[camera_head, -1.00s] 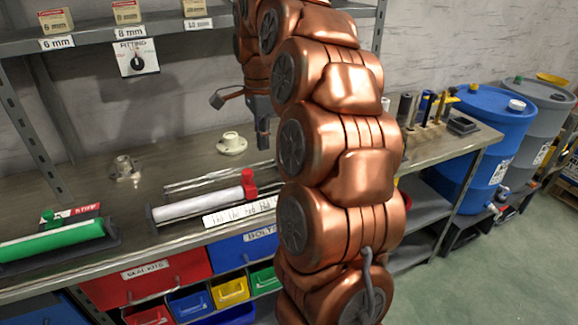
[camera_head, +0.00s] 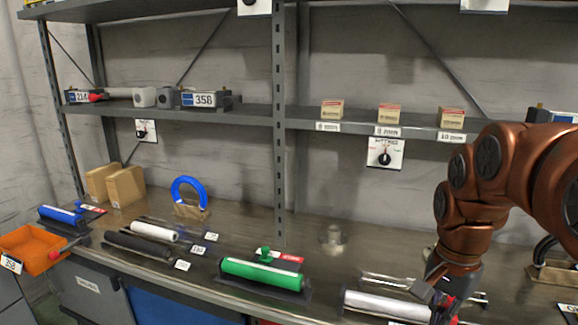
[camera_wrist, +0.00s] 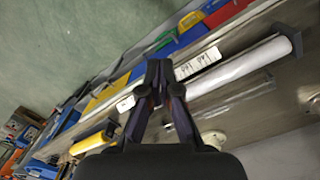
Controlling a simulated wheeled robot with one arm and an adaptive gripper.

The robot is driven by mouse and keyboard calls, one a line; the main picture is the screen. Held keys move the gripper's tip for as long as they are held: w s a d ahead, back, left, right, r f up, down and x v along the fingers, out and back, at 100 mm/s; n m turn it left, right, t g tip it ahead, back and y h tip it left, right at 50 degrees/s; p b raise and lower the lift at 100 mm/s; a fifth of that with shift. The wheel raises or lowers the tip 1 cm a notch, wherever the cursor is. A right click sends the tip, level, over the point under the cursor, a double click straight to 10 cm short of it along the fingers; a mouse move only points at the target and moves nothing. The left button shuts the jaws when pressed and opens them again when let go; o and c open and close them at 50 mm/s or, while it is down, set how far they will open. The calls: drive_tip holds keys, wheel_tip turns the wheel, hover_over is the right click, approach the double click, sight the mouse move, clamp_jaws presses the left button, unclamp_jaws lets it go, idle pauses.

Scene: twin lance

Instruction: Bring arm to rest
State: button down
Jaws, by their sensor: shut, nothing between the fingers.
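My copper arm (camera_head: 490,185) comes in from the right and bends down over the bench. My gripper (camera_wrist: 158,68) is shut and empty, with its fingertips together in the wrist view. In the head view the gripper end hangs low at the lower right, by the white roll (camera_head: 388,306), and its fingertips are hard to make out there. The white roll also shows beyond the fingers in the wrist view (camera_wrist: 240,68). Whether the gripper touches anything below it I cannot tell.
A green roll (camera_head: 262,274) in a dark holder, a blue ring (camera_head: 188,183) and an orange bin (camera_head: 32,248) are on or by the bench. A shelf (camera_head: 180,112) with small boxes runs above. In the wrist view, open floor (camera_wrist: 60,45) lies at upper left.

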drive_tip(key=s+a+f+n+p, duration=0.1)
drive_tip(key=s+a+f+n, duration=0.1)
drive_tip(key=s, duration=0.4)
drive_tip(key=s+a+f+n+p, duration=0.1)
drive_tip(key=s+a+n, duration=0.2)
drive_tip(key=s+n, duration=0.2)
drive_tip(key=s+a+f+n+g+p, duration=0.1)
drive_tip(key=s+a+f+n, duration=0.1)
drive_tip(key=s, duration=0.5)
drive_tip(key=shift+a+f+n, duration=0.3)
drive_tip(key=shift+f+n, duration=0.05)
drive_tip(key=shift+n, duration=0.55)
drive_tip(key=shift+d, duration=0.15)
